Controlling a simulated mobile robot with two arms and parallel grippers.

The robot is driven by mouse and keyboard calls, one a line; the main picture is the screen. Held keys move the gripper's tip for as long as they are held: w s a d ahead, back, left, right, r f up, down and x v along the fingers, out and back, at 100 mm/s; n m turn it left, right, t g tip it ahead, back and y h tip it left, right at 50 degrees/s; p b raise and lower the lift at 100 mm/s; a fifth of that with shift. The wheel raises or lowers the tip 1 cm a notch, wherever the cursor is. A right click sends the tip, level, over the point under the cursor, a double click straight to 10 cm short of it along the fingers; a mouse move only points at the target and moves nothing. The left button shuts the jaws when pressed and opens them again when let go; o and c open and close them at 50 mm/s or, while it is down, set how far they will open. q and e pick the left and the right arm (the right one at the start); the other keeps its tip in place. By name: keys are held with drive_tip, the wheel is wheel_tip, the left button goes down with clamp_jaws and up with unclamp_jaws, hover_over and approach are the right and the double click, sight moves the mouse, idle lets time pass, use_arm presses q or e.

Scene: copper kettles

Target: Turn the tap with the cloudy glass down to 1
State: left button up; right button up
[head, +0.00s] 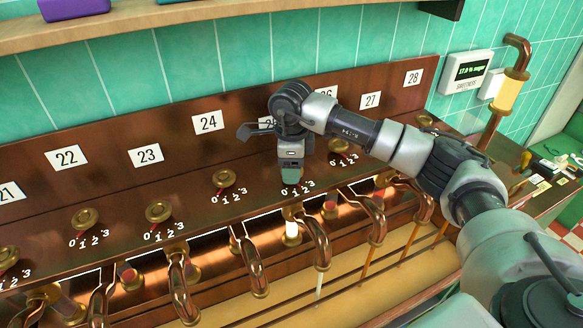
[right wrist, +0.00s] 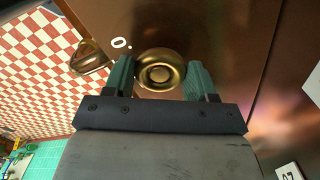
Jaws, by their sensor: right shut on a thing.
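A whitish, cloudy glass (head: 292,230) shows below the dial of the tap at the plate 25, which my arm partly covers. In the head view my right gripper (head: 291,178) points down over this tap's 0 to 3 scale (head: 298,188) and hides its knob. In the right wrist view the round brass knob (right wrist: 160,72) sits between the green fingers of my right gripper (right wrist: 160,82), which is shut on it. The knob's pointer is hidden, so its setting cannot be read. My left gripper is not in view.
Other brass knobs with 0 to 3 scales stand along the copper panel, such as those under 24 (head: 223,179) and 23 (head: 159,212). Bent copper spouts (head: 317,240) stick out below. A sweetness display (head: 468,72) hangs on the tiled wall.

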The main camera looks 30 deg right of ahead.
drive_tip(key=m+b, duration=0.1)
drive_tip(key=m, duration=0.1)
drive_tip(key=shift+m, duration=0.4)
drive_tip(key=shift+r+m+b, duration=0.1)
drive_tip(key=shift+m+b, duration=0.5)
drive_tip(key=shift+m, duration=0.2)
drive_tip(key=o, duration=0.9)
